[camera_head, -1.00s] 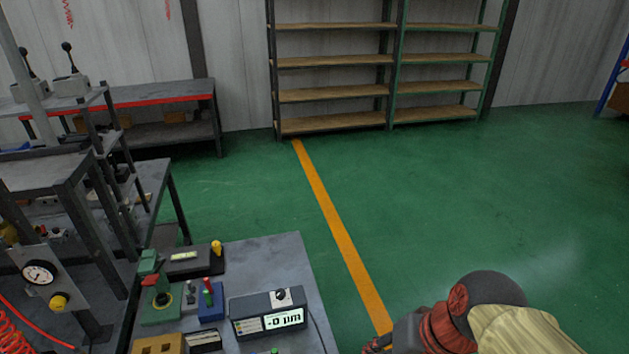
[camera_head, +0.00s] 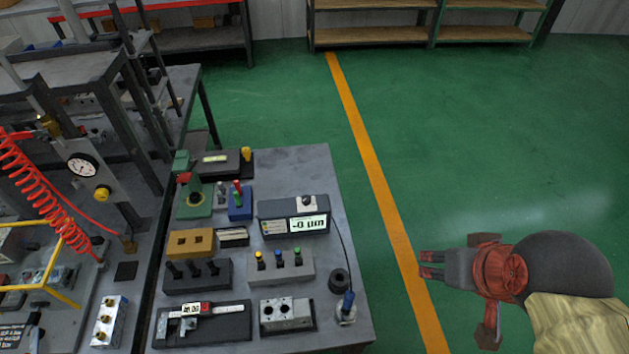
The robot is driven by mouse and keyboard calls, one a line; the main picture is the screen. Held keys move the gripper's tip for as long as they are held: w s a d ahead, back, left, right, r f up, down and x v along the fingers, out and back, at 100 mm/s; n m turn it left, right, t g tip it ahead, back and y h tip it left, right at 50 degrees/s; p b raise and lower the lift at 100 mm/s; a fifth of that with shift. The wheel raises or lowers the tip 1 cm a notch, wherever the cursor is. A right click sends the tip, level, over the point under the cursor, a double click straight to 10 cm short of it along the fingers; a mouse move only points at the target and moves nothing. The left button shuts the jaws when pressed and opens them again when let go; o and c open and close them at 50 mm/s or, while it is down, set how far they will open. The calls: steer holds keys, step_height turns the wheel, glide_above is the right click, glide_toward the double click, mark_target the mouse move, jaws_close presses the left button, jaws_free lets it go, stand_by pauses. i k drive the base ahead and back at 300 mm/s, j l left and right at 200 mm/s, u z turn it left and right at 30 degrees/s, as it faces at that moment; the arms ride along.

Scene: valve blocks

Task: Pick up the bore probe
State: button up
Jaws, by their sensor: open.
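A small upright tool with a blue top (camera_head: 347,301), likely the bore probe, stands in a light round base near the front right corner of the grey bench (camera_head: 320,180). A dark cable from the digital readout (camera_head: 294,225) runs down toward it. My gripper (camera_head: 428,264) is open and empty, over the green floor to the right of the bench. It points left, apart from the tool. The tool's lower end is hidden in its base.
The bench holds a block with coloured plugs (camera_head: 280,265), a metal valve block (camera_head: 286,314), a caliper on a dark tray (camera_head: 203,323) and a black ring (camera_head: 339,281). A red coiled hose (camera_head: 45,190) hangs left. Floor right of the bench is clear.

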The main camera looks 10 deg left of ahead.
mark_target(349, 299)
steer(key=u, duration=0.8)
